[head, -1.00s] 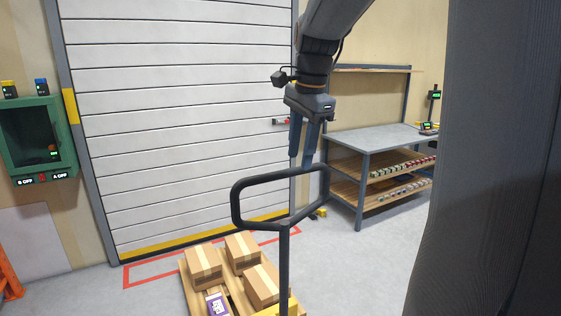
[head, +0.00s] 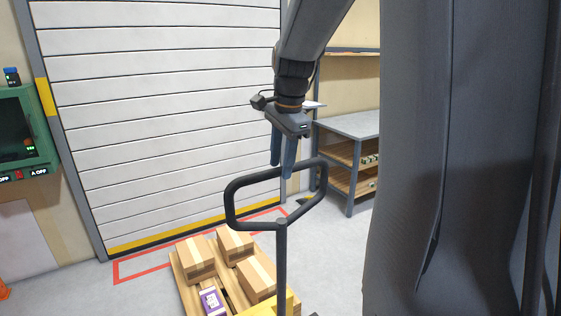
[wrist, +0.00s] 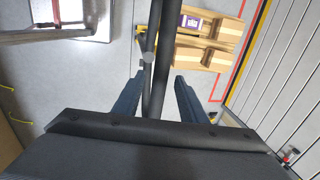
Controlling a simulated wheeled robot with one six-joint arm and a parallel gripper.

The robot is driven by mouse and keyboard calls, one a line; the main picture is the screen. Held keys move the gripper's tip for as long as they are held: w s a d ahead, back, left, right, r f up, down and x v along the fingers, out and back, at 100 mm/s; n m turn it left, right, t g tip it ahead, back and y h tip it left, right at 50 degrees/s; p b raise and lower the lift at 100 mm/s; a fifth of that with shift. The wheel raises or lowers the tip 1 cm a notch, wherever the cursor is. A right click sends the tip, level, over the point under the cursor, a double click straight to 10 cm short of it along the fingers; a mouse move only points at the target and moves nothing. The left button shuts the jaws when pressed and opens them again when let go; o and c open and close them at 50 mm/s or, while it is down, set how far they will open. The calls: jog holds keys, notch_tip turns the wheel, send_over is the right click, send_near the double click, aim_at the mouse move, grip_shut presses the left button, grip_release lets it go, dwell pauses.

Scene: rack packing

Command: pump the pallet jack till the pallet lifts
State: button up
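The pallet jack's dark loop handle (head: 232,205) stands upright in the head view on its shaft (head: 281,265). My gripper (head: 281,172) points down at the handle's top bar. In the wrist view, the handle bar (wrist: 160,75) runs between the two fingers of my gripper (wrist: 158,80), which are open with gaps on both sides. The wooden pallet (head: 182,278) lies low beyond the handle with several cardboard boxes (head: 196,258) and a purple package (head: 212,302) on it. The jack's yellow part (head: 283,306) shows at the pallet's near end. The pallet's underside is hidden.
A white shutter door (head: 165,120) stands behind the pallet, with a red floor outline (head: 135,272) before it. A grey workbench (head: 355,125) with lower shelves stands at right. A green cabinet (head: 48,130) hangs at left. The floor around the pallet looks clear.

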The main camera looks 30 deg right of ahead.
jog(key=shift+f, duration=0.45)
grip_shut()
